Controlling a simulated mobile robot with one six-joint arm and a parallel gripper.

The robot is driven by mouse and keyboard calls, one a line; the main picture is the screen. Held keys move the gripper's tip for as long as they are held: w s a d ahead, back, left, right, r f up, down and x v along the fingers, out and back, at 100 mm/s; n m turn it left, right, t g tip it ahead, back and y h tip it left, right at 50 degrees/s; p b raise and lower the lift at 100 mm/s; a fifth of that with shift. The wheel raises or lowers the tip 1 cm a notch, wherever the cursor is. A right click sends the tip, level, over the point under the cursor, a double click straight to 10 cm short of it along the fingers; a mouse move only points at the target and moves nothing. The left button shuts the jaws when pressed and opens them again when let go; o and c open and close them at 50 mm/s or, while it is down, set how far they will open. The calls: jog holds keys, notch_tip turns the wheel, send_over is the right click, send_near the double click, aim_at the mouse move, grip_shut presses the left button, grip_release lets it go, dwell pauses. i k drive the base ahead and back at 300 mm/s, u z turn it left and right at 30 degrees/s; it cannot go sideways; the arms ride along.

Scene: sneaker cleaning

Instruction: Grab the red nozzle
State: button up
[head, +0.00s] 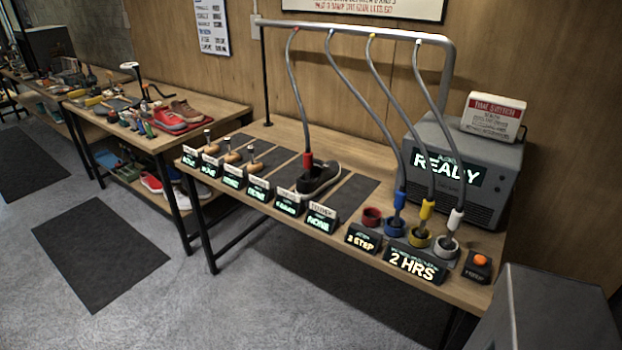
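The red nozzle (307,160) hangs at the end of a grey hose (298,90) from the overhead pipe. Its lower end is at the opening of a dark sneaker (319,180) on the wooden table; I cannot tell how deep it sits. A red ring holder (372,216) at the table's front looks empty. The blue nozzle (399,200), yellow nozzle (426,209) and white nozzle (455,219) stand in their own holders to its right. My gripper is not in view.
A grey machine reading READY (447,168) stands at the table's back right. An orange button box (478,264) is at the right edge. Several small display signs (289,203) line the front edge. Another bench with shoes (167,120) stands left. The floor (190,300) in front is open.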

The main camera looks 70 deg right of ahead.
aim_at(308, 154)
jog(key=u, duration=0.05)
jog(key=i, duration=1)
